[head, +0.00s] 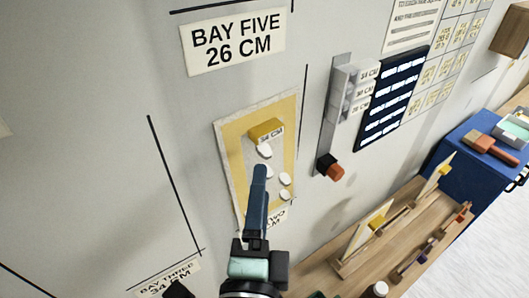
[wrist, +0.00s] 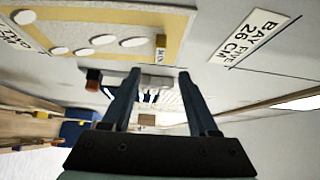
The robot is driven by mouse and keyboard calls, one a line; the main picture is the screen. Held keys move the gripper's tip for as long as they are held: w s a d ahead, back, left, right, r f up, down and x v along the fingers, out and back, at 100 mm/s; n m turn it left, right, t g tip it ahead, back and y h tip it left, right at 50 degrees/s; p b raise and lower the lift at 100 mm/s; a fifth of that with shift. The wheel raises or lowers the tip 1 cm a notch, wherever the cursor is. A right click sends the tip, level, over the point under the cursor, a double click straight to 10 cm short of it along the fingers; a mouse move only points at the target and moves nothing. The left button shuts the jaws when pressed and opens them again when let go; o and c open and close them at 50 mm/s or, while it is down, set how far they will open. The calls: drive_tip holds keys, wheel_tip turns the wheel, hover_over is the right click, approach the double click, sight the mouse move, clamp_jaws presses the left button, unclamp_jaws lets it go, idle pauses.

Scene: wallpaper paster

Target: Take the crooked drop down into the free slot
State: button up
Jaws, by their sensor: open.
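The crooked drop (head: 230,140) is a pale panel with a yellow border, hanging tilted on the wall below the BAY FIVE 26 CM sign (head: 232,40). It carries a yellow block (head: 266,131) with a CM label whose number is hard to read, and several white ovals. In the wrist view the drop (wrist: 110,14) is at the upper left, with its yellow block (wrist: 160,48). My gripper (wrist: 158,74) is open and empty; in the head view it (head: 260,172) overlaps the drop's lower part. I cannot tell which place is the free slot.
A wooden bench (head: 318,280) with upright boards (head: 365,240) stands lower right, beside a blue cabinet (head: 462,150) with a brush (head: 490,147). A grey wall strip with labelled holders (head: 352,90) and an orange knob (head: 330,170) is right of the drop.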

sight(266, 138)
drive_tip(key=w+p, duration=0.1)
drive_tip(key=w, duration=0.2)
drive_tip(key=w+p, duration=0.1)
drive_tip(key=w, duration=0.2)
drive_tip(key=w+p, duration=0.2)
drive_tip(key=w, duration=0.2)
drive_tip(key=shift+d+r, duration=0.1)
drive_tip(key=shift+r, duration=0.25)
drive_tip(key=shift+w+f, duration=0.1)
drive_tip(key=shift+w, duration=0.7)
clamp_jaws()
